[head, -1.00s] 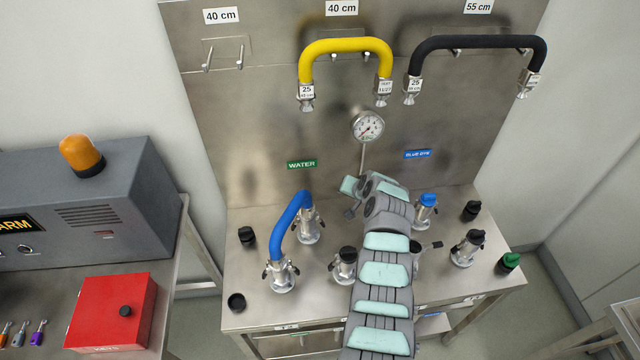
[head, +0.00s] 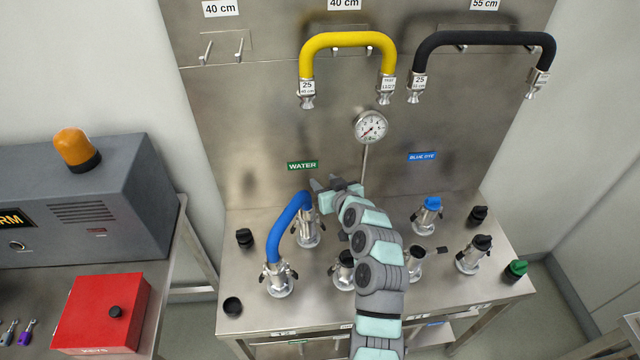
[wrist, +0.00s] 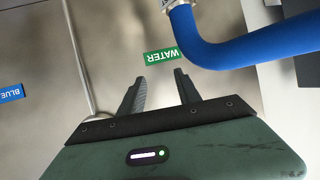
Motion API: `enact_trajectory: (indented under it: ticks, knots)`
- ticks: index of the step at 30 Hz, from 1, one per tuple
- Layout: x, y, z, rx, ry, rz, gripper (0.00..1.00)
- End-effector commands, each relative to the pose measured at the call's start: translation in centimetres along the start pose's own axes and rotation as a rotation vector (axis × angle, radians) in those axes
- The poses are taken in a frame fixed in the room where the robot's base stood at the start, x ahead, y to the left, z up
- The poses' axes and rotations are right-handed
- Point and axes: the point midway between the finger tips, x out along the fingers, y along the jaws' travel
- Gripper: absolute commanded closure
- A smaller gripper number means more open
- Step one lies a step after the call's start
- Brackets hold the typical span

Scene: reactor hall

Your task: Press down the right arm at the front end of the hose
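The blue hose (head: 290,222) arches between a rear coupling (head: 308,232) and a front coupling (head: 277,281) on the steel bench. The front coupling has a small dark-tipped arm on each side; the right arm (head: 294,271) appears to stick out, but its exact angle is too small to tell. My gripper (head: 322,185) is above and behind the bench couplings, just right of the hose's rear top end. In the wrist view my gripper (wrist: 160,88) is open and empty, its fingers apart before the back panel. The hose (wrist: 245,48) shows there at upper right; its front end does not.
Several capped couplings stand right of the hose, including a blue-capped one (head: 429,210). A gauge (head: 371,127) on a thin pipe is behind my gripper. Yellow (head: 348,40) and black (head: 480,42) hoses hang above. A red box (head: 100,312) stands at lower left.

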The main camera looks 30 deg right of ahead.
Motion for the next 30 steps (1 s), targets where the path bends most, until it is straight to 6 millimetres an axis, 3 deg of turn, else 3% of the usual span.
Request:
enact_trajectory:
  ticks: [15,30]
  knots:
    - [-6.4,-3.6,-3.4,-0.240,0.228,0.001,0.60]
    - [-7.2,-3.9,-4.0,-0.264,0.252,0.006,0.60]
